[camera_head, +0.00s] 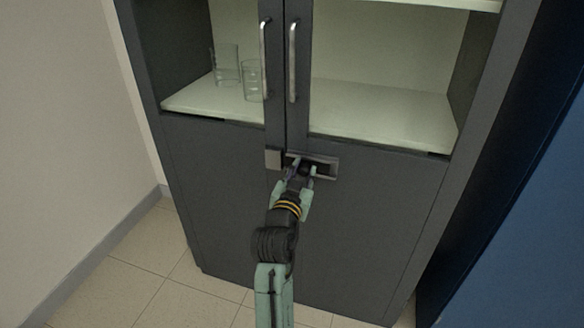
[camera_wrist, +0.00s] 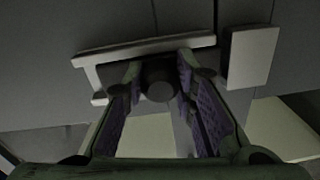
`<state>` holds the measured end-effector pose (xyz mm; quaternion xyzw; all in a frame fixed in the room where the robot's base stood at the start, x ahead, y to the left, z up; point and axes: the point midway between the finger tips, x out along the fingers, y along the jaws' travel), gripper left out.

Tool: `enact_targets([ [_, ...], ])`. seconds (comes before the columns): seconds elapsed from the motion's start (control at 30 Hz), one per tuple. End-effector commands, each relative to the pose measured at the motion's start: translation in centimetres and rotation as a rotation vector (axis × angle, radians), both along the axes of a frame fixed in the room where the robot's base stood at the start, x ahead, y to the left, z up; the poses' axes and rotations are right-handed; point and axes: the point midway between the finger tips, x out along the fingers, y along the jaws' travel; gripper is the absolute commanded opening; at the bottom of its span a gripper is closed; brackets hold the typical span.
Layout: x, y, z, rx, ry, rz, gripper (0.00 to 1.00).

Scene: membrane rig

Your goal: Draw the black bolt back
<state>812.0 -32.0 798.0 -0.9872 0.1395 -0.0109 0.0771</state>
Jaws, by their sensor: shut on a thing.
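The black bolt (camera_wrist: 158,84) shows as a dark round knob between my finger pads in the wrist view. Its grey housing (camera_head: 327,166) is on the right door, just right of the door seam. The grey keeper plate (camera_head: 273,159) is on the left door, across the seam; in the wrist view the keeper (camera_wrist: 251,56) appears on the right. My gripper (camera_head: 301,171) is shut on the bolt's knob at the housing, one finger on each side. My fingers hide part of the housing, and I cannot tell whether the bolt's bar reaches into the keeper.
The tall grey cabinet (camera_head: 350,215) has two vertical metal handles (camera_head: 265,58) (camera_head: 292,60) above the bolt. Glass beakers (camera_head: 226,66) stand on the shelf (camera_head: 385,117) at left. A blue surface (camera_head: 530,215) is at right. Tiled floor (camera_head: 130,245) is open at lower left.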

Motion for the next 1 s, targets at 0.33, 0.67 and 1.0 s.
enact_targets([
  [0.33,-0.58,-1.69,0.05,0.001,-0.002,-0.002,0.00],
  [0.67,-0.59,-1.72,0.05,0.001,-0.002,-0.003,0.42],
  [1.0,-0.60,-1.56,0.04,0.001,-0.001,-0.001,0.46],
])
